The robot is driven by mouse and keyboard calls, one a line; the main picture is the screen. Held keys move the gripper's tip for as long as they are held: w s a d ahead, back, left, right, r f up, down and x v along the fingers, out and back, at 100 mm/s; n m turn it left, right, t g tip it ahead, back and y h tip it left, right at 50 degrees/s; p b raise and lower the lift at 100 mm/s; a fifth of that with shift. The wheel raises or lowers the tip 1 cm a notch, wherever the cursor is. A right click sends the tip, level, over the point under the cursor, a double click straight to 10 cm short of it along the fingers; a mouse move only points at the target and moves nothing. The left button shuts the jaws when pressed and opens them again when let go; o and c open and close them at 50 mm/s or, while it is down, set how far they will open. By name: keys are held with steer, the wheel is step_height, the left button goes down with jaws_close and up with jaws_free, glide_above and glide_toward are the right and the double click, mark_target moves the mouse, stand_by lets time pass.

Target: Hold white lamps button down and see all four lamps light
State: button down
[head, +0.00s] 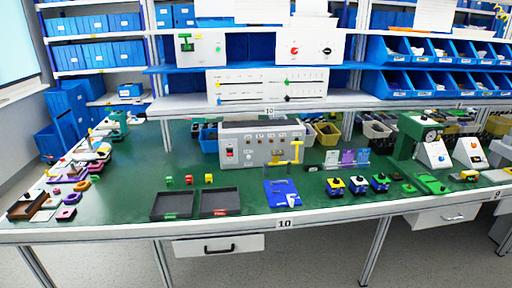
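A grey control panel (240,152) stands upright at the back middle of the green bench. A red-and-black switch (229,153) sits at its left. A row of small round fittings (261,136) runs along its upper part; they are too small to tell if they are lamps, or lit. I cannot pick out the white lamps button on it. A yellow T-shaped piece (296,152) covers part of the panel's right side. My gripper is not in view.
Two dark trays (172,204) and a blue plate (282,193) lie in front of the panel. Several small blocks (358,184) stand to the right. A green press (405,140) stands further right. White boxes with knobs (310,49) sit on the shelf above.

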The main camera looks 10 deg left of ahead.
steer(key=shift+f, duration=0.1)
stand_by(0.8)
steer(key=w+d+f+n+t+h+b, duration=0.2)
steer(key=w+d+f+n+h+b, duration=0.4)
steer(key=b, duration=1.1)
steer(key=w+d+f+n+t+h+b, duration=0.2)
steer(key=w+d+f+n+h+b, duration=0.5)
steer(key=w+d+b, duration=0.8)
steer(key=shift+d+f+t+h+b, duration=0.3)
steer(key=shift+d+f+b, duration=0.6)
steer(key=shift+b, duration=0.2)
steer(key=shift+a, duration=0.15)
